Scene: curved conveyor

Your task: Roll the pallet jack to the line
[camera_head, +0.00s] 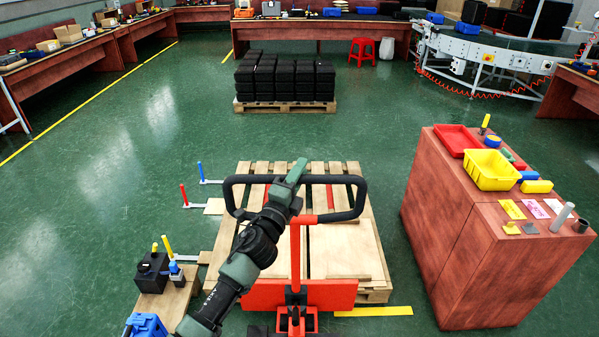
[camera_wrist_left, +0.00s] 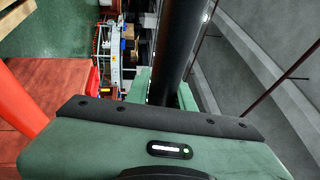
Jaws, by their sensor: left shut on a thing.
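The pallet jack (camera_head: 335,292) is red and stands in the lower middle of the head view, with a red upright shaft and a black loop handle (camera_head: 338,180). My left gripper (camera_head: 292,177) is shut on the top bar of that handle. In the left wrist view the black bar (camera_wrist_left: 182,45) passes between the green fingers, and part of the red shaft (camera_wrist_left: 15,105) shows at the left. A wooden pallet (camera_head: 345,245) with a plywood sheet lies just ahead of the jack. The jack's forks are mostly hidden. My right gripper is not in view.
A red-brown cabinet (camera_head: 445,235) with bins stands close on the right. A pallet of black boxes (camera_head: 285,82) stands ahead. Coloured posts (camera_head: 184,195) stand on the left. The curved conveyor (camera_head: 490,60) is far right. The green floor (camera_head: 90,220) is open at left.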

